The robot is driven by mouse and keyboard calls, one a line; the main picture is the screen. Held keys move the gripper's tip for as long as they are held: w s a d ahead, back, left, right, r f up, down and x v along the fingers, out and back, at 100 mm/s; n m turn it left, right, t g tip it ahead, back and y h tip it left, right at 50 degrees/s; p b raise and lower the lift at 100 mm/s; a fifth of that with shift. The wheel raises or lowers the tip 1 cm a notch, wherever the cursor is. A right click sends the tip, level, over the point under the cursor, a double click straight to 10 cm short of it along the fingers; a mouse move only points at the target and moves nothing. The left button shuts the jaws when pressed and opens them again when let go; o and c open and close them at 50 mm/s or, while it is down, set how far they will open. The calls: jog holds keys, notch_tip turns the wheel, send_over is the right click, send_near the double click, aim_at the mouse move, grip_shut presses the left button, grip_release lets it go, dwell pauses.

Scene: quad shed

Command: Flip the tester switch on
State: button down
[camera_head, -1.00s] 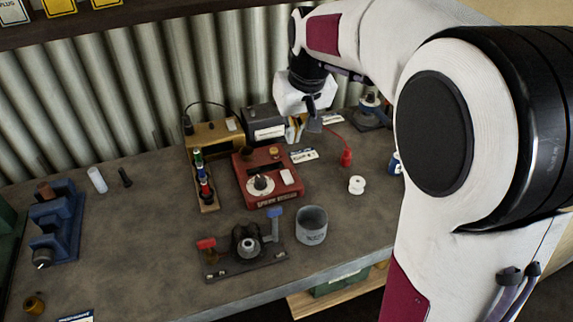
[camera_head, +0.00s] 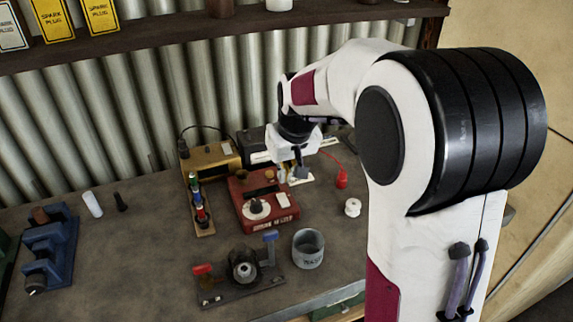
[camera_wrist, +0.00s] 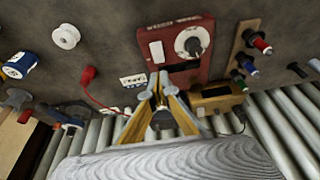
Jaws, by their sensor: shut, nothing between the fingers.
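The red tester box (camera_head: 262,217) stands mid-bench, with a dial and a white switch (camera_head: 282,199) on its top. In the wrist view the tester (camera_wrist: 181,62) is at the top centre, with its white switch (camera_wrist: 157,51) left of the dial (camera_wrist: 193,42). My gripper (camera_head: 301,173) is shut and empty, just behind and right of the tester. In the wrist view its fingertips (camera_wrist: 158,76) come together just below the white switch in the picture; I cannot tell whether they touch the tester. The switch's on or off position is too small to tell.
A gold box (camera_head: 211,157) is behind the tester, and a rack of coloured pieces (camera_head: 201,215) stands left. A grey cup (camera_head: 308,249) and a dark fixture (camera_head: 241,278) are in front. A red lead (camera_head: 342,178) and white spool (camera_head: 352,207) lie right.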

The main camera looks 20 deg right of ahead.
aim_at(281, 195)
jog(key=shift+s+x, duration=0.2)
jog(key=shift+x, duration=1.45)
jog(key=shift+s+x, duration=0.15)
jog(key=shift+x, duration=1.45)
jog(key=shift+f, duration=0.25)
